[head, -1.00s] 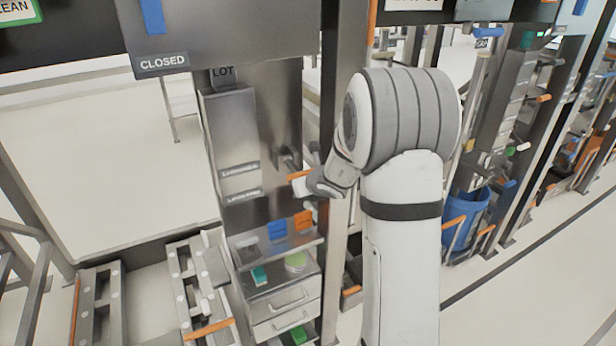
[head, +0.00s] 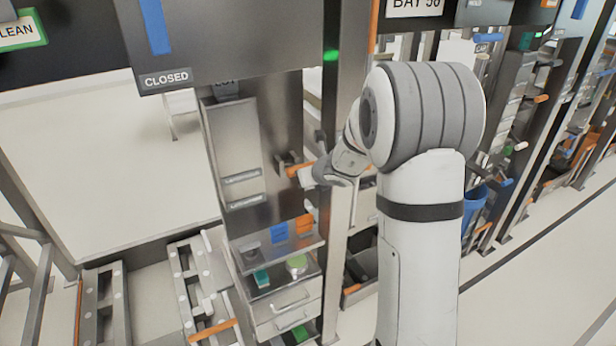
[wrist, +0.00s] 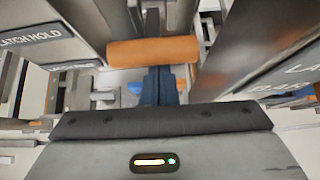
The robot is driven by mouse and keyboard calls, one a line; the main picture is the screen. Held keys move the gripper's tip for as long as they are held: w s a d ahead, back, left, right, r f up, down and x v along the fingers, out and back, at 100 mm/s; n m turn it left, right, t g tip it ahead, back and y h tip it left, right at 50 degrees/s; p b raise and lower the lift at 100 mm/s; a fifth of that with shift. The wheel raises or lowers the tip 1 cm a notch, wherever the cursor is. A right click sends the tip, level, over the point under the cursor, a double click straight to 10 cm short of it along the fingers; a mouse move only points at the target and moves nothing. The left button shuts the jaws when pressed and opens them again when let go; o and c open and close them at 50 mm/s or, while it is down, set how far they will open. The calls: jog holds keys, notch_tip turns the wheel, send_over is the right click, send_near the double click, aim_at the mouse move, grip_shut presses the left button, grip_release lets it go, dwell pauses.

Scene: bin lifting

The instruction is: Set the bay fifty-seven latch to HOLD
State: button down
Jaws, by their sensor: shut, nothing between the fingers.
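An orange latch handle (head: 298,168) sticks out on a short metal mount from the right side of a grey column. In the wrist view the orange handle (wrist: 152,51) lies crosswise just beyond my fingertips. My gripper (wrist: 158,80) has its dark blue fingers together and empty, pointing at the handle's lower edge; I cannot tell whether they touch it. A plate reading LATCH HOLD (wrist: 32,38) is at the left of the wrist view, and a partly cut-off plate (wrist: 285,78) is at the right. In the head view my wrist hides the fingertips. No bay fifty-seven sign is readable.
A sign reading BAY 56 (head: 414,5) is at the top. A CLOSED panel (head: 166,79) hangs at upper left. Below the handle, a shelf (head: 275,262) holds blue, orange and green items above drawers (head: 290,300). An upright post (head: 338,150) stands beside my wrist. Floor is open at right.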

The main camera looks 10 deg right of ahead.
jog(key=shift+w+a+r, duration=0.25)
jog(key=shift+r, duration=0.35)
notch_tip(320, 180, down, 4)
jog(key=s+b, duration=0.2)
jog(key=b, duration=0.2)
jog(key=s+d+r+p, duration=0.2)
jog(key=s+r+p, duration=0.1)
jog(key=s+r, duration=0.3)
notch_tip(320, 180, up, 2)
jog(key=shift+d+r, duration=0.1)
jog(key=shift+d, duration=0.2)
